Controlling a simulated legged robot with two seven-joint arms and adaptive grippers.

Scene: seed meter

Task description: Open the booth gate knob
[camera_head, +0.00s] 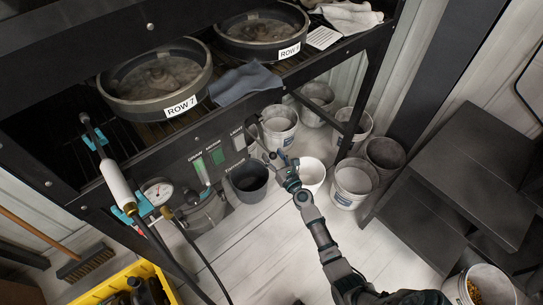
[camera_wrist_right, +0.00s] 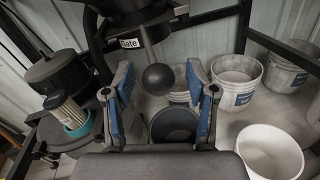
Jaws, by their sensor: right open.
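The gate knob is a dark grey ball (camera_wrist_right: 159,78) on a thin rod, below a label (camera_wrist_right: 129,43) reading "Gate" in the right wrist view. My right gripper (camera_wrist_right: 160,92) is open, with its blue-padded fingers on either side of the ball in that view. Clear gaps show between the ball and both fingers, and I see no contact. I cannot tell how far the ball is beyond the fingertips. In the head view my right gripper (camera_head: 269,152) is at the front edge of the dark bench, and the knob is hard to make out there. My left gripper is not in view.
Several buckets stand on the floor below, including a dark one (camera_head: 248,182) and a white one (camera_head: 311,175). Pans labelled "ROW" (camera_head: 155,82) sit on the bench. Dark steps (camera_head: 470,160) stand right.

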